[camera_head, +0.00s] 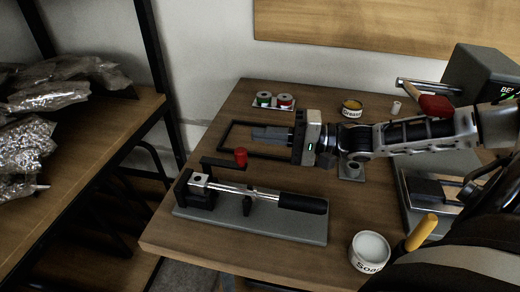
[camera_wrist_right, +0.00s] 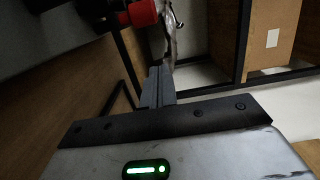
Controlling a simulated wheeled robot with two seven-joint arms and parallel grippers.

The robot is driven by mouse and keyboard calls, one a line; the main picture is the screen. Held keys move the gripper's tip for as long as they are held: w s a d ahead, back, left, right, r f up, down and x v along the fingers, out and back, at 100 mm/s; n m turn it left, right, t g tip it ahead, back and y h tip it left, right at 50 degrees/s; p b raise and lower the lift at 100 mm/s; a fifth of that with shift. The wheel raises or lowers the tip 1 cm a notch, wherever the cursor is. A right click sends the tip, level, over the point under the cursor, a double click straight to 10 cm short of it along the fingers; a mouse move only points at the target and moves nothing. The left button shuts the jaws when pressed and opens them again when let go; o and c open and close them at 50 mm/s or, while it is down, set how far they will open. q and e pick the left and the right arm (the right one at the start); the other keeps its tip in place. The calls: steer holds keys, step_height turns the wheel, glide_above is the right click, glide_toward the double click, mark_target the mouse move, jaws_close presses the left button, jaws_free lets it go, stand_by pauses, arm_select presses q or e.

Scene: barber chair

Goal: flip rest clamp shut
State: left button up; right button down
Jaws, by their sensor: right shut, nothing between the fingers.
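A clamp fixture lies on a grey base plate (camera_head: 250,225) on the wooden table. It has a small metal block (camera_head: 199,180) at its left end, a metal rod and a black handle (camera_head: 303,203). A red knob (camera_head: 240,157) on a black arm rises above the rod; a red part at the top of the wrist view (camera_wrist_right: 143,12) looks like this knob. My right gripper (camera_head: 256,133) is shut and empty, pointing left, behind and slightly right of the red knob. Its closed fingers (camera_wrist_right: 158,80) also show in the wrist view, apart from the red part. My left gripper is out of view.
A black bar loop (camera_head: 222,136) lies around my right fingers in the picture. A tray with two spools (camera_head: 274,102), a yellow tin (camera_head: 352,108) and a white tub (camera_head: 369,251) stand on the table (camera_head: 172,232). A shelf with foil bags (camera_head: 45,95) is left.

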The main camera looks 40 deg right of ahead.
arm_select(q)
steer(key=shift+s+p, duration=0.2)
steer(key=shift+p, duration=0.3)
arm_select(e)
steer(key=s+a, duration=0.2)
steer(key=a, duration=0.1)
steer(key=shift+s+a, duration=0.1)
steer(key=shift+s, duration=0.05)
